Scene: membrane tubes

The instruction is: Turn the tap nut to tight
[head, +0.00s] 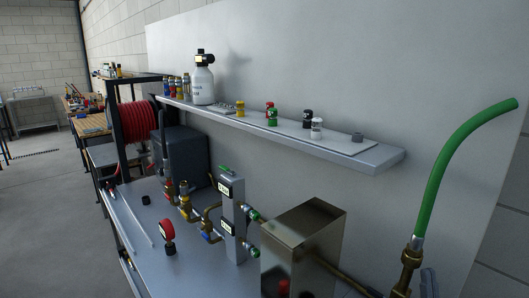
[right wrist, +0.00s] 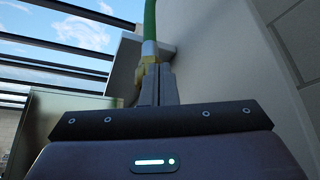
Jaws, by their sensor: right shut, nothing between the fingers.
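The brass tap nut (head: 412,257) sits at the lower right in the head view, where the green hose (head: 447,165) joins a brass pipe fitting. My right gripper (head: 429,280) shows as small grey fingers just right of the fitting, at the bottom edge. In the right wrist view my right gripper (right wrist: 158,82) has its fingers together with nothing between them. The brass nut (right wrist: 149,60) shows just beyond the fingertips, partly hidden by them. The green hose (right wrist: 150,22) rises above it. I cannot tell whether the fingers touch the nut. My left gripper is not in view.
A metal box (head: 302,245) stands left of the fitting, with a brass pipe running between. A grey shelf (head: 375,160) with a bottle (head: 203,84) and several small coloured fittings hangs on the wall panel.

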